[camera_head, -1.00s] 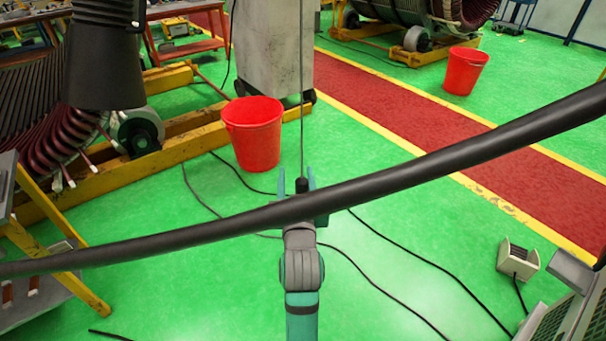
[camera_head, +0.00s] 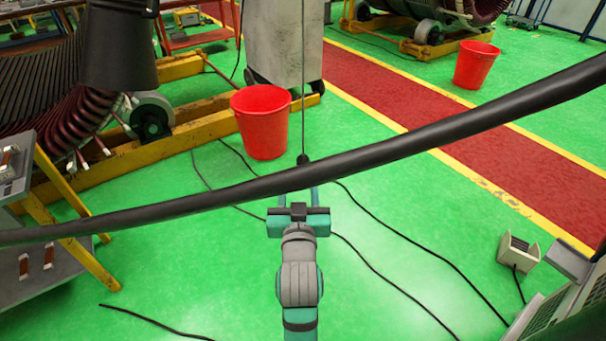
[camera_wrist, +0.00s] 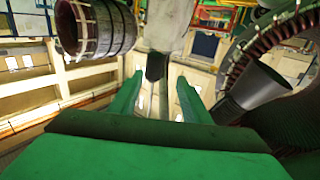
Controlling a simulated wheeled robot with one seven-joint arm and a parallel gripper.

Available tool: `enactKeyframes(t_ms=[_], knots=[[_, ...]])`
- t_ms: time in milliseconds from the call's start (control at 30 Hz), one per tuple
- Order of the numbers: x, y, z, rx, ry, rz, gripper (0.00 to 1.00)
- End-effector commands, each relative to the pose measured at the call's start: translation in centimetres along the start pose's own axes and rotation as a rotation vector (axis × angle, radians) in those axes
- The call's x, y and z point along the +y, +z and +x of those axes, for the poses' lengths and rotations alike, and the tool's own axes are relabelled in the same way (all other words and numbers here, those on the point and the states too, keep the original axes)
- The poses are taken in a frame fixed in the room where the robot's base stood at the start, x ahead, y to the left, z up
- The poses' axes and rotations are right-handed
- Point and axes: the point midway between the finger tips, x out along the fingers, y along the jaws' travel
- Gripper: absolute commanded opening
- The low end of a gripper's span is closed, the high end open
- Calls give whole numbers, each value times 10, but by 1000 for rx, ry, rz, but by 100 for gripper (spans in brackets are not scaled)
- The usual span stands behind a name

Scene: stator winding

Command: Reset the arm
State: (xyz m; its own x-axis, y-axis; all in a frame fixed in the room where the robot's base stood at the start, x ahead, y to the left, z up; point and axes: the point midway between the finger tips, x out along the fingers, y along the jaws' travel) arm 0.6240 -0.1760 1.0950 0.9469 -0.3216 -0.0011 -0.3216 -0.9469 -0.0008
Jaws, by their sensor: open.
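My gripper (camera_head: 298,193) is in the lower middle of the head view, pointing up the picture. Its two teal fingers stand apart with nothing held between them, and their tips are close to the thick black hose. In the wrist view, the green fingers (camera_wrist: 157,88) are spread. A thin hanging cable (camera_head: 303,85) ends in a black end piece (camera_head: 303,160) just above the hose, beyond the fingertips. In the wrist view, a dark end piece (camera_wrist: 156,66) shows between and beyond the fingers, apart from them.
The black hose (camera_head: 400,148) crosses the whole head view. Red buckets stand at the centre (camera_head: 262,122) and upper right (camera_head: 474,65). A stator on a yellow frame (camera_head: 195,137) is at left. A grey stand (camera_head: 20,170) and a grey box (camera_head: 518,250) flank open green floor with cables.

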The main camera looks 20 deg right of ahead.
Motion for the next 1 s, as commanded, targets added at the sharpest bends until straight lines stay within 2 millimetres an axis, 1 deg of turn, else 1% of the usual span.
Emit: enactKeyframes(t_ms=[133,333,700,767,867,1000], knots=[[3,1,-5,-1,8,-1,43],[8,0,-5,-1,16,0,43],[7,3,-6,-2,15,-1,43],[6,8,-9,-6,11,-4,43],[1,28,-19,-18,-3,-15,43],[-10,67,-44,-37,-35,-36,43]])
